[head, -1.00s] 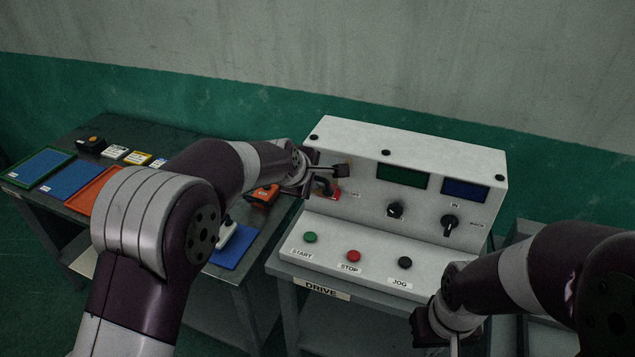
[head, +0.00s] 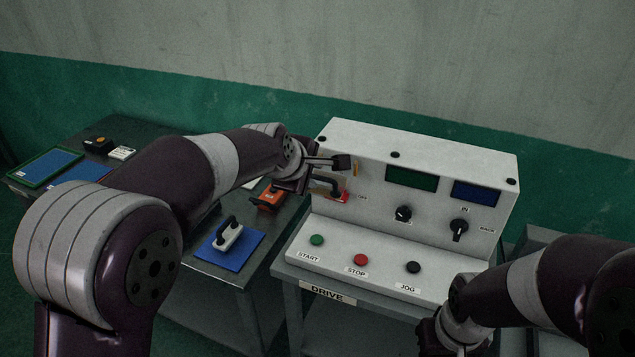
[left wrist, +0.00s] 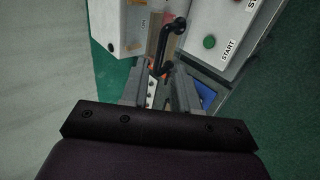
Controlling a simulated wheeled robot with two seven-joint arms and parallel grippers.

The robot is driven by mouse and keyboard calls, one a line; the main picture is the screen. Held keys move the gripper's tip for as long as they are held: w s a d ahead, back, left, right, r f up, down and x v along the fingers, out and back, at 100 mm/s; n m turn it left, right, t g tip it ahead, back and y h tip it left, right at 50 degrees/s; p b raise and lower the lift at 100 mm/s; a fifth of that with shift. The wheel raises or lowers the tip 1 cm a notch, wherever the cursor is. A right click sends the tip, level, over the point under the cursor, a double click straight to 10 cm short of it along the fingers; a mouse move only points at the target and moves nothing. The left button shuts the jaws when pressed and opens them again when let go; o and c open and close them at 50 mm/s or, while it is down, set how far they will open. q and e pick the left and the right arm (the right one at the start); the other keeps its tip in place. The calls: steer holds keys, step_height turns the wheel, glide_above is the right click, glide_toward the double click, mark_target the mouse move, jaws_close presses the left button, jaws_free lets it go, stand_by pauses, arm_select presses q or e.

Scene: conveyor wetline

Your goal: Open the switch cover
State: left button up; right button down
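The switch cover shows as a small brownish panel with a black curved handle (head: 331,184) at the left end of the white console's sloped face. A red part (head: 342,197) shows just below it. In the left wrist view the black handle (left wrist: 172,38) stands out, its lower end reaching toward the gap between my fingers. My left gripper (head: 338,172) is at the handle; its fingers (left wrist: 158,88) stand apart, and I see no firm grip on the handle. The switch behind the cover is hidden. My right gripper (head: 432,335) is low at the console's front right, its fingers unclear.
The white console (head: 360,143) carries two displays, two black knobs and START, STOP and JOG buttons (head: 361,260). The wall stands close behind.

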arm_select(q)
steer(key=b+v, duration=0.1)
steer(key=v, duration=0.5)
steer(key=s+a+f+m+g+y, duration=0.1)
steer(key=s+a+f+m+g, duration=0.1)
steer(key=s+a+f+m, duration=0.2)
steer(key=s+a+f+m+g+y+b, duration=0.1)
steer(key=s+a+f+m, duration=0.3)
steer(key=s+f, duration=0.7)
steer(key=s+a+f+m+g+y+b, duration=0.1)
steer(key=s+a+f+m+g, duration=0.3)
steer(key=s+f+m, duration=0.2)
step_height(320, 180, down, 4)
steer(key=shift+s+f, duration=0.1)
steer(key=shift+s, duration=0.85)
